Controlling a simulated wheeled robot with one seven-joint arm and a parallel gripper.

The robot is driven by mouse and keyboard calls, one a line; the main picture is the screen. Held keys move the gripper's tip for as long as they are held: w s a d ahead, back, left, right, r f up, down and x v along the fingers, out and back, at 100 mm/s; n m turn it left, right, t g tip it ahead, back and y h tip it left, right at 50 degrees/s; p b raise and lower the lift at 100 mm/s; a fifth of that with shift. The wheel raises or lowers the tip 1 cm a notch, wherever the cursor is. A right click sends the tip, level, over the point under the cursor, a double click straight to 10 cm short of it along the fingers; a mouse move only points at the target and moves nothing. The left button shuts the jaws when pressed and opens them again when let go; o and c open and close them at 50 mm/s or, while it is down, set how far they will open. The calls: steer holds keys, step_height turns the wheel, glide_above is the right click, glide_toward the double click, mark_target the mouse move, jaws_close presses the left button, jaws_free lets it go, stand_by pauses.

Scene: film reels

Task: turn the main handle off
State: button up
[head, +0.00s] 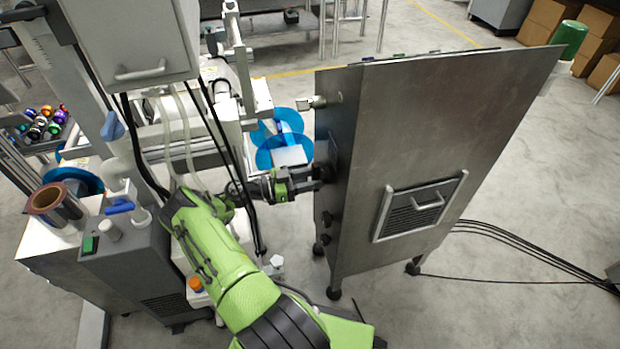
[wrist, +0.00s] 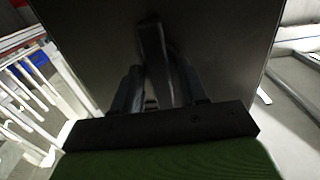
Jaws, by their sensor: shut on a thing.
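The main handle (wrist: 152,52) is a dark grey lever on the dark metal face of the cabinet in the wrist view. It runs from the face down between my fingers. My gripper (wrist: 160,88) is shut on it, with one finger on each side. In the head view my gripper (head: 322,173) reaches right to the narrow left side of the tall metal cabinet (head: 480,130). There the handle is small and dark, and my fingers partly hide it. The handle's exact angle is hard to tell.
Blue reels (head: 275,150) lie behind my gripper. Hanging cables pass close to my arm. Black cables (head: 520,245) run over the floor at the right; the floor in front of the cabinet is clear.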

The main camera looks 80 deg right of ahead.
stand_by(0.3)
steer(key=o, duration=0.7)
steer(key=v, duration=1.6)
steer(key=shift+s+f, duration=0.1)
steer(key=shift+s, duration=0.05)
